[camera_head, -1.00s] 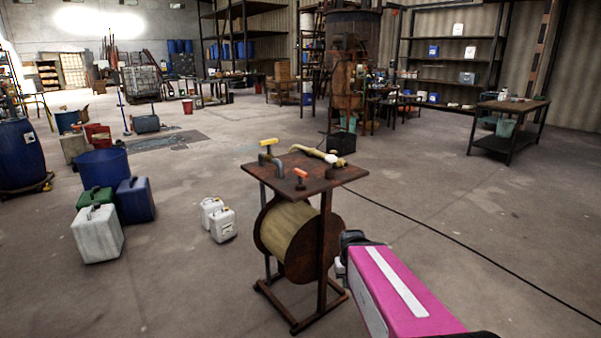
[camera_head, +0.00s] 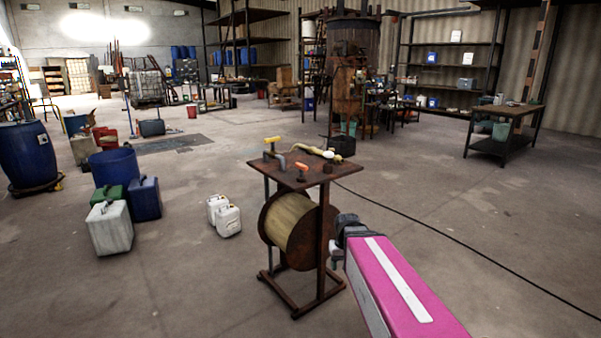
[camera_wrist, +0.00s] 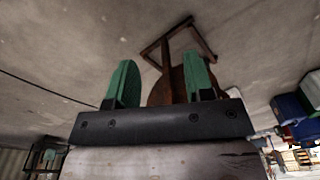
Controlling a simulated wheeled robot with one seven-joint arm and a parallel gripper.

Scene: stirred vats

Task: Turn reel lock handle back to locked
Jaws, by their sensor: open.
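A rusty brown stand (camera_head: 331,177) is in the middle of the head view, with a large reel (camera_head: 292,222) under its top plate. An orange handle (camera_head: 302,167) sits on a dark post near the front of the top. A yellow handle (camera_head: 271,139) sits on a grey bent pipe at the back left. I cannot tell for certain which is the reel lock handle, nor its exact angle. My gripper (camera_wrist: 160,82) shows two green fingers, apart and empty, in the wrist view. The stand's base and reel show beyond them. The fingers touch neither handle.
A pale hose end (camera_head: 326,154) lies on the stand's top. White canisters (camera_head: 226,217) stand left of it, with blue and green ones farther left. A black cable (camera_head: 440,234) runs across the floor at the right. Open floor surrounds the stand.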

